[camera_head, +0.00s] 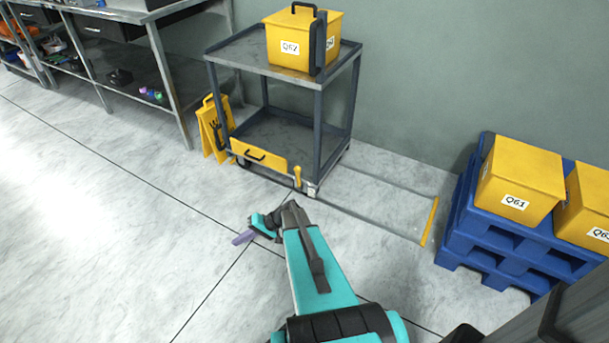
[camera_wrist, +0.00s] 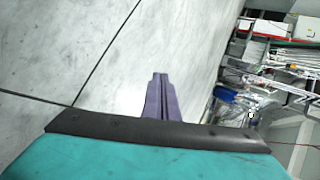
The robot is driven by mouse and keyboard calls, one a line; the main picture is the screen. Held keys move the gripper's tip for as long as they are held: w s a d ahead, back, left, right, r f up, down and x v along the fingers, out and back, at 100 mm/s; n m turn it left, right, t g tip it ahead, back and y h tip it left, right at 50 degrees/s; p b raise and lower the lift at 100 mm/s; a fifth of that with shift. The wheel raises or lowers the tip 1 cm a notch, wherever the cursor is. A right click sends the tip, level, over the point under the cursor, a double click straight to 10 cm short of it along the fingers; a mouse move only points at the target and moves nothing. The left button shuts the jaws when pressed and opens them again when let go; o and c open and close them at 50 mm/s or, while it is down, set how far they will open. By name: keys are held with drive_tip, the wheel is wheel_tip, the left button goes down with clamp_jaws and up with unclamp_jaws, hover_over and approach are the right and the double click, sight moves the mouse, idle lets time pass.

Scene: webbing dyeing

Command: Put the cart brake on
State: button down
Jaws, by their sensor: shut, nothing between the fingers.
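The cart (camera_head: 283,73) is a dark grey two-shelf trolley standing against the wall in the head view. A small yellow lever (camera_head: 297,176), which looks like the brake, sits low at its front right corner, by the wheel. The lever looks upright. My gripper (camera_head: 243,237) is over open floor, in front of and to the left of the lever, and apart from the cart. Its purple fingers (camera_wrist: 158,98) are together and empty in the wrist view. The cart does not show in the wrist view.
A yellow crate labelled Q67 (camera_head: 290,46) is on the cart's top shelf. A yellow floor sign (camera_head: 213,130) stands left of the cart. Blue pallets (camera_head: 463,224) with yellow crates, one labelled Q61 (camera_head: 523,182), stand at right. A workbench (camera_head: 163,50) is at upper left. Floor at left is clear.

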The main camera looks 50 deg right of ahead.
drive_tip(key=w+d+f+m+t+h+b, duration=0.1)
drive_tip(key=w+d+m+t+h+b, duration=0.3)
drive_tip(key=d, duration=1.3)
drive_tip(key=d+f+t+h+b, duration=0.1)
drive_tip(key=d+t+b, duration=0.6)
drive_tip(key=d, duration=1.1)
drive_tip(key=s+d+r+m+t+h+b, duration=0.1)
drive_tip(key=s+d+r+m+h+b, duration=0.1)
drive_tip(key=d, duration=1)
drive_tip(key=s+h+b, duration=0.1)
drive_tip(key=s+b, duration=0.1)
drive_tip(key=shift+s+h+b, duration=0.3)
drive_tip(key=shift+s+b, duration=0.05)
drive_tip(key=shift+w, duration=0.15)
drive_tip(key=b, duration=0.3)
hover_over(298, 178)
drive_tip(key=s+d, duration=0.1)
drive_tip(key=d, duration=0.2)
drive_tip(key=shift+s+d+r, duration=0.15)
drive_tip(key=shift+r, duration=0.2)
drive_tip(key=shift+s+b, duration=0.2)
drive_tip(key=shift+b, duration=0.1)
